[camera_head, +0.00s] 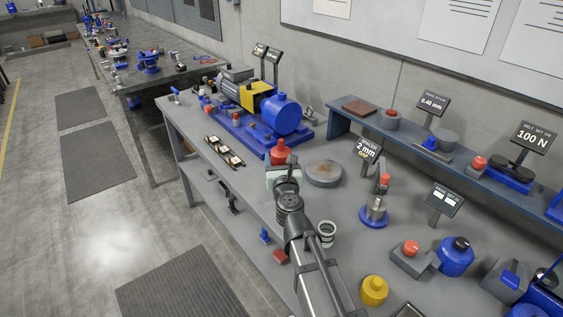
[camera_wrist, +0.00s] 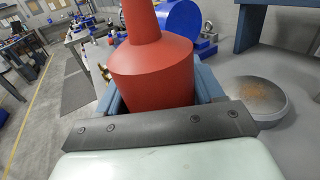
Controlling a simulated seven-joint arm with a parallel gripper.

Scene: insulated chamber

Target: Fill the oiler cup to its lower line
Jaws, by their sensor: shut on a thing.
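My gripper (camera_head: 283,170) is shut on a red oil container (camera_head: 280,152) with a tapering top. The container fills the middle of the wrist view (camera_wrist: 150,65), upright or nearly so, between the blue fingers. In the head view it is in front of the blue pump housing (camera_head: 282,115) on the pump unit. In the wrist view a small pale fitting with a brass part (camera_wrist: 103,70) shows just left of the container. I cannot tell whether it is the oiler cup. No cup lines or oil level can be made out.
The blue pump base (camera_head: 240,130) has a motor and yellow guard. A round grey plate (camera_head: 324,173) lies right of my gripper. A small dark-rimmed cup (camera_head: 327,232) and a yellow pot (camera_head: 374,290) stand nearer.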

